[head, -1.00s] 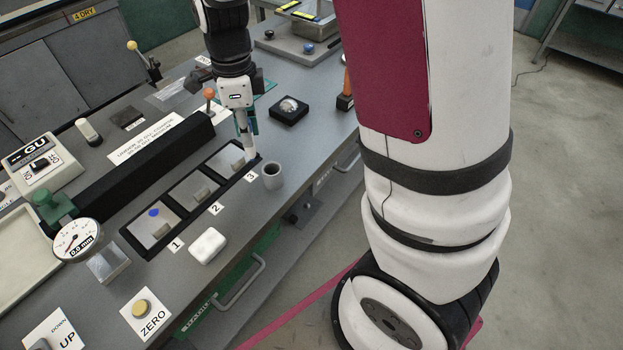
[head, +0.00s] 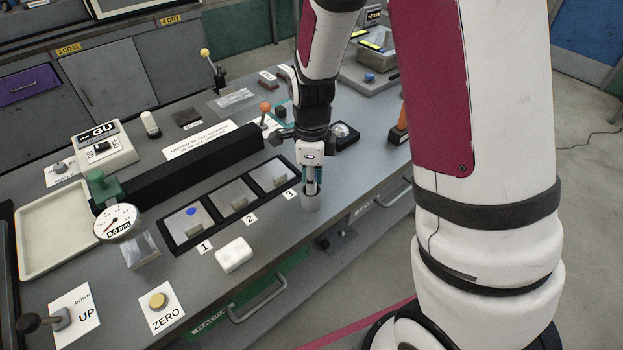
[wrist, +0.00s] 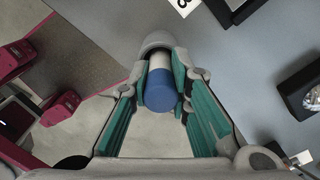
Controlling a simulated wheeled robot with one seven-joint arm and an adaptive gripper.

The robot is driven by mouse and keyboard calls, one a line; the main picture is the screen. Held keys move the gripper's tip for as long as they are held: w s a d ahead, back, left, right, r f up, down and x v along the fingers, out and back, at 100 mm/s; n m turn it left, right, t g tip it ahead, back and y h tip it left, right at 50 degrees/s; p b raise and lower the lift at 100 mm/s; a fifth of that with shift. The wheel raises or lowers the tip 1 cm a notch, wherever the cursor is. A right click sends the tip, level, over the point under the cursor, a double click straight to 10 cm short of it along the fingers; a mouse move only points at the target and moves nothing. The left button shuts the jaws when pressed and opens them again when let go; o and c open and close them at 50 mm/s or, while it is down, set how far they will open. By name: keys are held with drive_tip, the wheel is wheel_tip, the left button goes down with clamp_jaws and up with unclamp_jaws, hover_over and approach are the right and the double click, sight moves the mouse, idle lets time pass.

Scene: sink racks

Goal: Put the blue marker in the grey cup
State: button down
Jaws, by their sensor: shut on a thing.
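The blue marker (wrist: 161,90), with a white body and a blue end, is between the teal pads of my gripper (wrist: 160,85), which is shut on it. In the head view, my gripper (head: 312,183) points down directly over the grey cup (head: 311,203), which stands near the bench's front edge. The cup's rounded rim (wrist: 158,40) shows beyond the marker in the wrist view. The marker's far end overlaps the cup's mouth there and is hidden, so I cannot tell how deep it reaches.
A black three-compartment tray (head: 230,205) lies left of the cup, with small grey blocks in it. A white rounded block (head: 234,254) lies in front of it. A black square box (head: 345,136) stands behind my gripper. Bare bench lies between the cup and white block.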

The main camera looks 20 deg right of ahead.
drive_tip(key=shift+f, duration=0.1)
drive_tip(key=c, duration=1.5)
unclamp_jaws()
wheel_tip(320, 180, up, 11)
drive_tip(key=shift+r, duration=0.2)
drive_tip(key=shift+s+d+r+n+t, duration=0.1)
drive_tip(key=shift+s+r+n+t, duration=0.75)
drive_tip(key=shift+s+r+n, duration=2.1)
drive_tip(key=shift+s+a+r+n+t, duration=0.1)
drive_tip(key=shift+s+r+n+t, duration=1.2)
drive_tip(key=shift+s+n, duration=2.9)
drive_tip(key=shift+s+d+r+n+t, duration=0.1)
drive_tip(key=shift+s+r+n+t, duration=0.25)
drive_tip(key=shift+s+r+n, duration=3.25)
